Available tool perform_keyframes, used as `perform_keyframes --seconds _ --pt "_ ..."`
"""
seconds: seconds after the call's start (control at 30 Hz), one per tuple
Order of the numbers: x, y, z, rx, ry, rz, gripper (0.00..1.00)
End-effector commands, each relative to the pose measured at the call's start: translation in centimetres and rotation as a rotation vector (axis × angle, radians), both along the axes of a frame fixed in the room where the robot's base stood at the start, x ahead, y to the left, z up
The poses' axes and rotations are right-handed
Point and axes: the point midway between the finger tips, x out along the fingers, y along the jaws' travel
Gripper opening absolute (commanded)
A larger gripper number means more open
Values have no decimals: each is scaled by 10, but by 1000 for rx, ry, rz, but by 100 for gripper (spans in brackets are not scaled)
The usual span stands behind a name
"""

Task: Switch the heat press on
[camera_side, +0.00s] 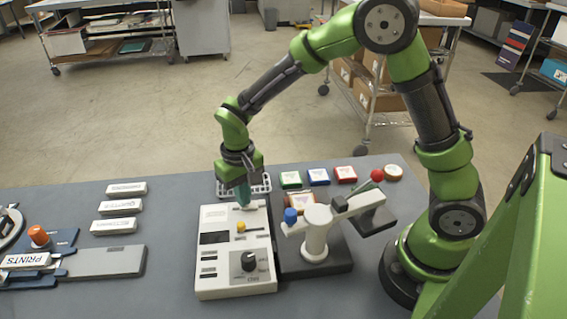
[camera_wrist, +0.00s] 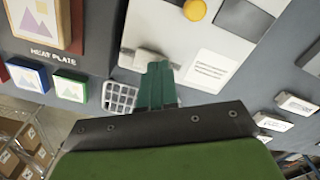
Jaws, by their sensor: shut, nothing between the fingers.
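The heat press has a white control box (camera_side: 235,280) with a dark display, a yellow button (camera_side: 241,226) and a black dial (camera_side: 248,261). Beside it stands the press's pale swing arm (camera_side: 345,207) with a red ball handle (camera_side: 377,175). My gripper (camera_side: 243,200) points down over the far end of the control box, its green fingers shut and empty. In the wrist view the fingertips (camera_wrist: 158,68) are right at a small whitish switch (camera_wrist: 149,58) on the panel. I cannot tell whether they touch it, and the fingers partly hide it.
A white grid rack (camera_side: 261,188) lies behind the box. Green, blue and red framed tiles (camera_side: 318,177) lie behind the press. White labelled blocks (camera_side: 116,207) and a grey device with an orange knob (camera_side: 39,235) are at left. Bare table lies between blocks and box.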

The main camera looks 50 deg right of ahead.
Motion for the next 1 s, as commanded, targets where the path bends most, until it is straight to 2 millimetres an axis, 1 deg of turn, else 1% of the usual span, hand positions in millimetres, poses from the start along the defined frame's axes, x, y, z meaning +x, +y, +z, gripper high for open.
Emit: perform_keyframes --seconds 0.33,0.47,1.0 --pt "0 0 -6 0 2 -1 0" --pt "0 0 -4 0 1 0 0" --pt "1 0 39 0 -3 0 0"
